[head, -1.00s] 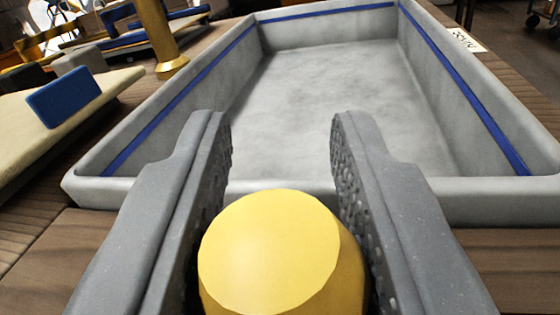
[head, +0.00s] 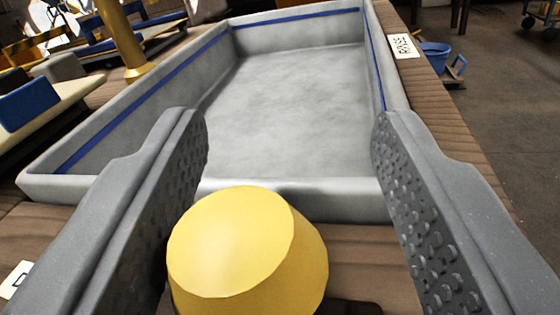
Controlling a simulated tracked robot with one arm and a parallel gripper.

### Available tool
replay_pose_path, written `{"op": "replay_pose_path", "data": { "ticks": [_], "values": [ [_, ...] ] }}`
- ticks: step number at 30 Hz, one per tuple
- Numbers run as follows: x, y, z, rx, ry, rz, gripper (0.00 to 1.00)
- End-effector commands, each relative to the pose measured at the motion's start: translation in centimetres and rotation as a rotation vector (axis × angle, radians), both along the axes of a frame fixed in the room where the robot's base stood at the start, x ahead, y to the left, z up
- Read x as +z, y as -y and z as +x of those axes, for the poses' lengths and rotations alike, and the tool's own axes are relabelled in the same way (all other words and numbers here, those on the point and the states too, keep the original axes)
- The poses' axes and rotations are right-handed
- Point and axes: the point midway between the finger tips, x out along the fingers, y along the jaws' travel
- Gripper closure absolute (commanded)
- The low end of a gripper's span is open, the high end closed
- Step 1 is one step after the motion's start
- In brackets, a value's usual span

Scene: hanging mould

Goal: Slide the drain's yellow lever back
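The yellow lever (head: 245,250) shows as a round, flat-topped knob at the bottom centre of the head view. My gripper (head: 290,135) is open, with one grey finger on each side of the knob. The left finger is close to the knob, and I cannot tell whether it touches. A clear gap separates the knob from the right finger. The lever's lower part is out of the frame. The grey basin (head: 290,200) with a blue stripe lies just beyond the knob.
A sign reading RINSE (head: 404,46) is on the wooden deck at right. A partly cut-off white label (head: 15,280) lies at lower left. A yellow post (head: 123,42) stands left of the basin, near a blue block (head: 28,104). A blue bucket (head: 435,56) stands beyond the deck.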

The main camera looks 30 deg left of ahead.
Motion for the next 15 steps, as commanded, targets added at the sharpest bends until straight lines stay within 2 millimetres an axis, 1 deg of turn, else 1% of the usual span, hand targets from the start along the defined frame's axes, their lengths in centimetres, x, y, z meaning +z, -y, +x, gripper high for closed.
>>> {"op": "replay_pose_path", "data": {
  "ticks": [10, 13, 15],
  "values": [
    [-0.1, -0.2, -0.3, 0.006, -0.002, 0.000, 0.50],
    [0.0, 0.1, -1.1, 0.006, -0.003, 0.001, 0.50],
    [0.0, 0.6, -2.0, 0.004, -0.004, 0.002, 0.50]
  ]
}}
